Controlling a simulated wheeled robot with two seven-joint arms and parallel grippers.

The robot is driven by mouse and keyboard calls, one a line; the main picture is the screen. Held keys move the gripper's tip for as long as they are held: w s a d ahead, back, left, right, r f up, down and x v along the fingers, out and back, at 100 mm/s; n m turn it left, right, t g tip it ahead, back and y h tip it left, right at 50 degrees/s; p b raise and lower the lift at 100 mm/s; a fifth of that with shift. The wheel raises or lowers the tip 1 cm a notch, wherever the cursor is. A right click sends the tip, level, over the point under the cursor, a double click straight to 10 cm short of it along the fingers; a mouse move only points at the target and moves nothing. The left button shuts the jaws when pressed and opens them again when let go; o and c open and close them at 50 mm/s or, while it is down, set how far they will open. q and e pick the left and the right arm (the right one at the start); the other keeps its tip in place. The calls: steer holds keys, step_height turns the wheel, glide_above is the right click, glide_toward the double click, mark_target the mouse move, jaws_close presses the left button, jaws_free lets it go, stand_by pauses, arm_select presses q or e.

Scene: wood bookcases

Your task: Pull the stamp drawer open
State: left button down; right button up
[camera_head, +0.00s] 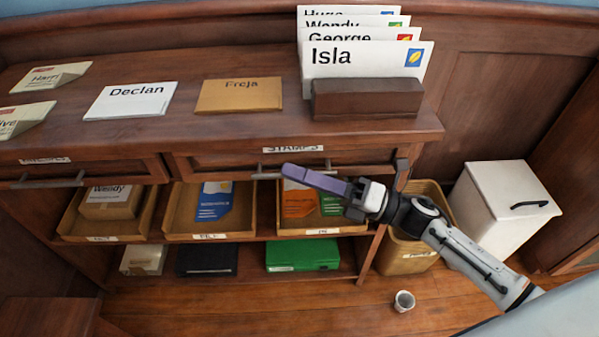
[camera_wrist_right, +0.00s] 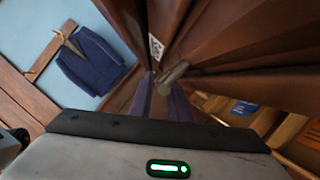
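The stamp drawer (camera_head: 225,162) is a wide wooden front under the shelf top, with a "STAMPS" label and a metal bar handle (camera_head: 268,175). Its front looks flush with the frame. My right gripper (camera_head: 300,177) has purple fingers that reach left, in front of the handle's right part, and cover some of it. In the right wrist view, my right gripper (camera_wrist_right: 163,100) has its two fingers apart, and the handle's end (camera_wrist_right: 173,77) shows at the gap between their tips. Contact cannot be told. My left gripper is not in view.
A second drawer (camera_head: 90,170) is at left. Below are wooden trays (camera_head: 210,236) and a green box (camera_head: 302,255). A white bin (camera_head: 500,210), a basket (camera_head: 408,258) and a cup (camera_head: 404,301) stand on the floor.

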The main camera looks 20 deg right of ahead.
jaws_close()
stand_by(1.4)
